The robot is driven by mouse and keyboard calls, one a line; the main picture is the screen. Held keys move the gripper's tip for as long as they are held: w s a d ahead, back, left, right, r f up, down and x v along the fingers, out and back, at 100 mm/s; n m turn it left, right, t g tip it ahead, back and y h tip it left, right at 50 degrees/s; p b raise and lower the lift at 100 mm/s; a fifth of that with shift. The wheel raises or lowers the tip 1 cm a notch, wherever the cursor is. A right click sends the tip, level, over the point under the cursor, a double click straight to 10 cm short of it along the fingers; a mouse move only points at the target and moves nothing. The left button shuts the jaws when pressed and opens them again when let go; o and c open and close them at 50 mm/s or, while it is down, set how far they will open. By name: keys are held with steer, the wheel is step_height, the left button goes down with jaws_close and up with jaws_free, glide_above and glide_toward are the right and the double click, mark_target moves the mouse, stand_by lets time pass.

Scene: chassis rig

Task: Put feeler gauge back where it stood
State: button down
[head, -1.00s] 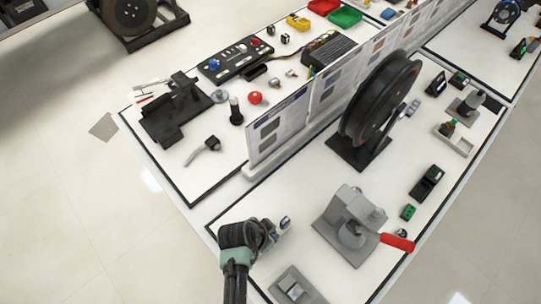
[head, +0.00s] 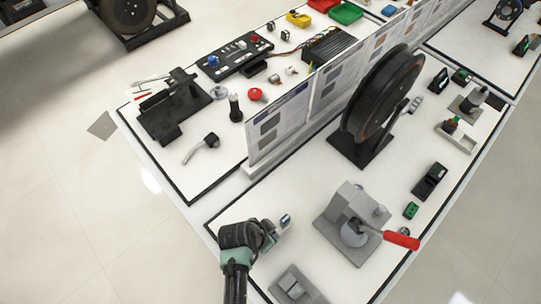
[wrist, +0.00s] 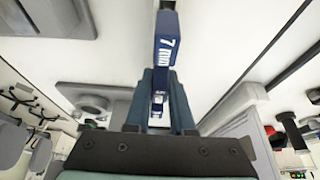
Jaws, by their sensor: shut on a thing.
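My gripper (head: 276,229) is above the near left part of the white table in the head view. It is shut on a small blue and light-coloured piece, the feeler gauge (head: 285,220), which sticks out past the fingertips. In the wrist view the gauge (wrist: 165,45) stands between the two fingers, dark blue with white lettering that reads about "7 mm".
A grey press-like fixture (head: 352,221) with a red handle (head: 401,240) stands right of my gripper. A grey block (head: 296,287) lies nearer the front. A large black wheel on a stand (head: 381,100) and a divider panel (head: 280,124) stand behind. The table between gripper and divider is clear.

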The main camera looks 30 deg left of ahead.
steer(key=c, duration=0.7)
jaws_free()
steer(key=shift+r, duration=0.1)
steer(key=v, duration=1.2)
steer(key=shift+s+r, duration=0.1)
steer(key=shift+r, duration=0.3)
